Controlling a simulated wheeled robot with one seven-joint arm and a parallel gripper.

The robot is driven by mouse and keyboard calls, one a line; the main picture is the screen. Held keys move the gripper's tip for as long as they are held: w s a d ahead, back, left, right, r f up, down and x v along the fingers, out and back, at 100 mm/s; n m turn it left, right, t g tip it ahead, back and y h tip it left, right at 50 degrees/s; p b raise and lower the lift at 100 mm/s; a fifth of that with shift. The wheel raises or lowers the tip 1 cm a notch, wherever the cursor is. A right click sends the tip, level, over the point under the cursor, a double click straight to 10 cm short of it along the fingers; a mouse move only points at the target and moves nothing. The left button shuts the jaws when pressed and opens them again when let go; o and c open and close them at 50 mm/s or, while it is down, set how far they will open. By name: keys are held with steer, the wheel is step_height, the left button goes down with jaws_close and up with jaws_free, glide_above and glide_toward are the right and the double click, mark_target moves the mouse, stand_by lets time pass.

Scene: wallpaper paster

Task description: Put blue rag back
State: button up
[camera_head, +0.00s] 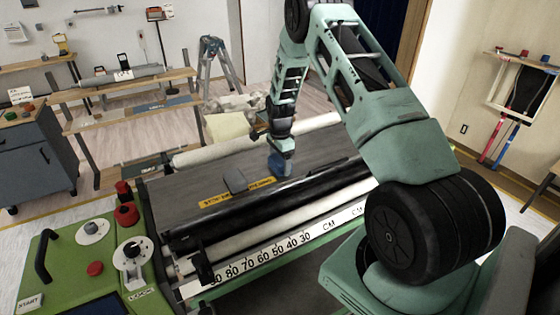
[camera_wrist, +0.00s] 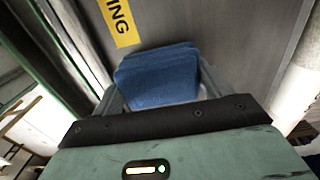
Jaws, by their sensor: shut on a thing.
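The blue rag (camera_wrist: 158,76) fills the space between my gripper's fingers in the wrist view, over the grey flat surface of the machine. In the head view the blue rag (camera_head: 279,165) is a small patch under my gripper (camera_head: 281,155), near the far right part of the grey bed (camera_head: 190,187). My gripper (camera_wrist: 160,92) is shut on the rag. I cannot tell whether the rag touches the bed. The fingertips are mostly hidden behind the rag.
A dark grey block (camera_head: 235,180) sits on the bed by a yellow warning label (camera_head: 237,193). A black roller (camera_head: 265,205) and a numbered ruler (camera_head: 265,252) run along the near side. A white roll (camera_head: 255,140) lies along the far side. A green control panel (camera_head: 85,260) stands at left.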

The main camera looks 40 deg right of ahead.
steer(key=shift+f, duration=0.35)
steer(key=o, duration=1)
